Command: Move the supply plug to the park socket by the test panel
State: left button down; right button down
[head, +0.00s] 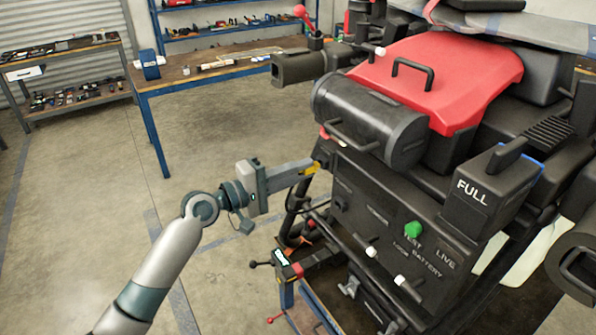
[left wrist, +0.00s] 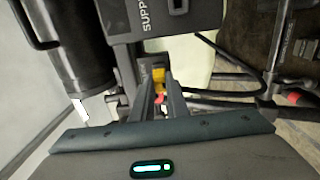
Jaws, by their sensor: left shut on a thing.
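My left gripper (head: 308,168) reaches in from the left to the near side of the dark machine. It is shut on the supply plug, of which a small yellow part (left wrist: 158,76) and a pink-red bit show between the fingers in the left wrist view. The fingers hide most of the plug. Just beyond it in that view is a dark box (left wrist: 180,30) with partly visible lettering, "SUPP". The test panel (head: 375,225) is dark, with a green knob (head: 413,230) and the words TEST, LIVE and BATTERY. I cannot clearly make out the park socket. My right gripper is not in view.
A black cylinder (head: 368,120) with a handle overhangs close above the gripper. A red cover (head: 440,75) and a box marked FULL (head: 490,190) sit on the machine. Dark hoses run below the gripper. Open floor (head: 90,190) lies to the left, with a workbench (head: 200,72) behind.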

pick_arm(q)
jog(key=shift+x, duration=0.8)
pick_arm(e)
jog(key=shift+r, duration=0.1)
pick_arm(q)
jog(key=c, duration=1.6)
grip_release()
jog(key=shift+c, duration=0.2)
jog(key=shift+a, duration=0.1)
